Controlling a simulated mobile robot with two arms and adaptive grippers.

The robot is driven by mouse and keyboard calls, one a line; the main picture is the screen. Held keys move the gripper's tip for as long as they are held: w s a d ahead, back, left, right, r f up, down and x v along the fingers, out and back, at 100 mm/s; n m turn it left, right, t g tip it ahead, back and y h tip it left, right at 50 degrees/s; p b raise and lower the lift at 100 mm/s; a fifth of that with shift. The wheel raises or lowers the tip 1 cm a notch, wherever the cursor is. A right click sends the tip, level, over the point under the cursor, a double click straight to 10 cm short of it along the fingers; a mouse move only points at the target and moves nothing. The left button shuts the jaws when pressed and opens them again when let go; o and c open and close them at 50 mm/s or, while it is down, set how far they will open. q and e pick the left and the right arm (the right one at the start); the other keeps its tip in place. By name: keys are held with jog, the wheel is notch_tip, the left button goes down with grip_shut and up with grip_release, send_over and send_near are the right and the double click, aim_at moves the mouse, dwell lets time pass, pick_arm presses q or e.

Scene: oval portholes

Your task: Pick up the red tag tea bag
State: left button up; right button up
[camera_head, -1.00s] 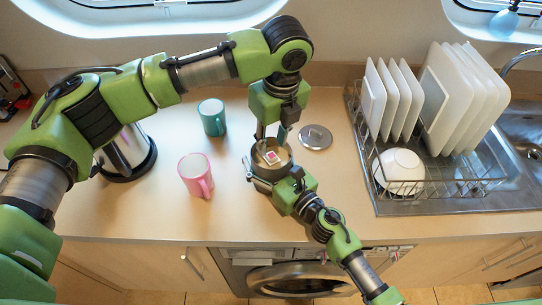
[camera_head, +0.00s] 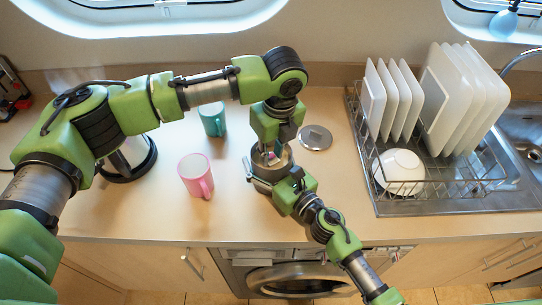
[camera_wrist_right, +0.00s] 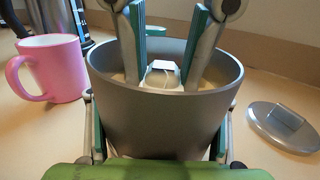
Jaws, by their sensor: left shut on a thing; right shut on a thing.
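A grey canister (camera_wrist_right: 150,125) stands open on the counter, and its wall also shows in the head view (camera_head: 263,179). My right gripper (camera_head: 272,178) is shut on the canister from its front side. My left gripper (camera_head: 271,153) reaches down into the canister from above, and its two fingers also show in the right wrist view (camera_wrist_right: 165,72). They are shut on a pale tea bag (camera_wrist_right: 163,78), one finger on each side. The bag's tag (camera_wrist_right: 166,65) looks white from this side. Its red face is mostly hidden by my left gripper in the head view.
A pink mug (camera_head: 195,175) stands left of the canister and a teal mug (camera_head: 213,122) behind it. The round lid (camera_head: 316,137) lies to the right. A steel kettle (camera_head: 129,156) is behind my left arm. A dish rack (camera_head: 450,187) with plates and a bowl (camera_head: 399,171) stands farther right.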

aim_at(271, 156)
jog(key=o, duration=1.8)
jog(key=shift+c, duration=0.2)
pick_arm(q)
notch_tip(271, 156, up, 10)
pick_arm(e)
jog(key=shift+s, duration=0.1)
